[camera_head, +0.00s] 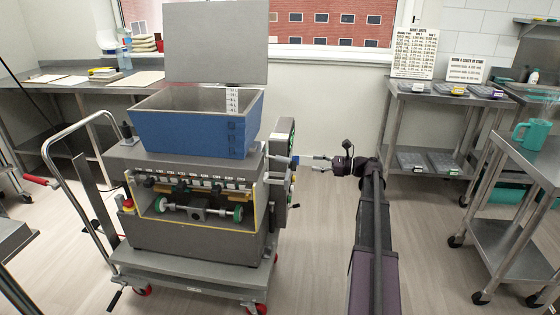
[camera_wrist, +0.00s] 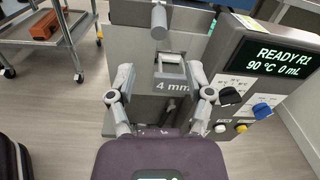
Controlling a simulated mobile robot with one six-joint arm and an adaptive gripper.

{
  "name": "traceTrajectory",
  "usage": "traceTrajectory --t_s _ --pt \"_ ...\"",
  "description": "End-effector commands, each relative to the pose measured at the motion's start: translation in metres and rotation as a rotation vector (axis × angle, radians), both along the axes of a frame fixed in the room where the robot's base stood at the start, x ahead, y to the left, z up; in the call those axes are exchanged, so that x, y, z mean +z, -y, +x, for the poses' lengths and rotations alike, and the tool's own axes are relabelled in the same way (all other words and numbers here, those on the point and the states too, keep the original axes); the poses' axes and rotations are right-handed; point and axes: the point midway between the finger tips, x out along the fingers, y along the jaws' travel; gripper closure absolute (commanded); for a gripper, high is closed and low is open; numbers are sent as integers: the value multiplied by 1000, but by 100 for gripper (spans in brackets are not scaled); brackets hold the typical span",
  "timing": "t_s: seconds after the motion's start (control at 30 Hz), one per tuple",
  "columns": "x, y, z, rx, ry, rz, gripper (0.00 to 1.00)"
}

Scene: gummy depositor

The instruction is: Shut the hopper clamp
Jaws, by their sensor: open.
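The depositor (camera_head: 195,230) carries a blue hopper (camera_head: 190,130) with a grey lid panel (camera_head: 215,42) standing raised behind it. My gripper (camera_head: 300,162) is at the machine's right side, open and empty. In the wrist view my gripper (camera_wrist: 160,75) has its fingers spread either side of a grey plate labelled "4 mm" (camera_wrist: 172,87) with a square frame-shaped handle (camera_wrist: 171,66). A grey round-ended bar (camera_wrist: 158,22) stands just beyond the fingertips. I cannot tell whether this bar is the hopper clamp, or whether the clamp is open.
A control panel (camera_wrist: 265,75) reads "READY R1 90 °C 0 mL", with black and blue knobs close right of my gripper. The depositor stands on a wheeled cart (camera_head: 190,278). A steel trolley (camera_head: 510,245) is at right. Floor between is clear.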

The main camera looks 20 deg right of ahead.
Motion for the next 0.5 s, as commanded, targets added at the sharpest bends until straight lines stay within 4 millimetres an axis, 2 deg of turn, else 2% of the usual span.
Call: traceTrajectory --t_s 0.5 --pt "0 -56 40 2 0 0 33"
